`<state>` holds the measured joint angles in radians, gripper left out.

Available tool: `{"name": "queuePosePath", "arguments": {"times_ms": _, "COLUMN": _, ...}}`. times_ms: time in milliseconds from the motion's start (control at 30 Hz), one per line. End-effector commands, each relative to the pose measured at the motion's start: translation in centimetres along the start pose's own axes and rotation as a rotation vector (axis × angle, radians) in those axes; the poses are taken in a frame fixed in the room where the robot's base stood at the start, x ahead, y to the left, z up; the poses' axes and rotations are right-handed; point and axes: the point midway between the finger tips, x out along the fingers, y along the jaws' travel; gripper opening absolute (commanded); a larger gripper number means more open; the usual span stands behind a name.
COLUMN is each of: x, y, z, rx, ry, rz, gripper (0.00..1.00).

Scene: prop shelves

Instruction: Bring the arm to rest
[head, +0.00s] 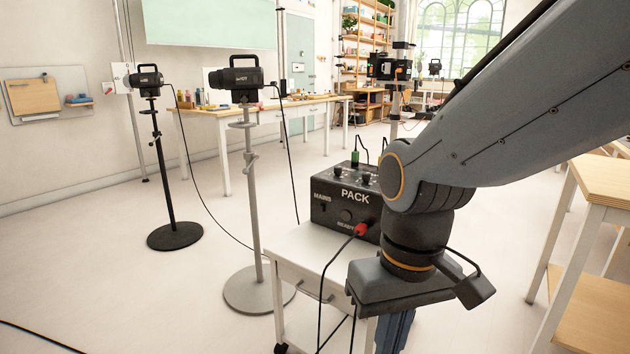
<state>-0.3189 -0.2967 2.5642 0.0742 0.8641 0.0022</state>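My arm reaches in from the upper right of the head view and bends down at a joint in the middle right. My gripper (396,332) hangs below the wrist, at the bottom edge. Only its upper part shows; the fingertips are cut off by the frame, so I cannot tell whether it is open or holds anything. It appears in front of the right side of a small white cart (300,245). A black power pack (345,203) marked PACK and MAINS stands on the cart, partly hidden by my arm. A red plug (361,230) sits in its front, with a black cable hanging down.
Two lamps on stands, one with a black base (175,236) and one with a grey base (250,290), stand left of the cart. Cables cross the floor. A wooden-topped table (602,180) is at the right. A long workbench (225,113) lines the back. Floor at left is mostly clear.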

Motion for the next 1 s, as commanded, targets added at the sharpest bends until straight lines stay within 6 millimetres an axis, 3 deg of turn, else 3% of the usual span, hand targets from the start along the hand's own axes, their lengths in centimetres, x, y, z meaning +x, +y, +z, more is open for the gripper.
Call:
{"name": "queuePosePath", "arguments": {"times_ms": 467, "x": -4.0, "y": 2.5, "z": 0.0, "rx": 0.086, "ry": 0.003, "rz": 0.020, "gripper": 0.00}}
{"name": "queuePosePath", "arguments": {"times_ms": 1000, "x": -10.7, "y": 7.7, "z": 1.8, "rx": 0.251, "ry": -0.001, "rz": 0.049, "gripper": 0.00}}
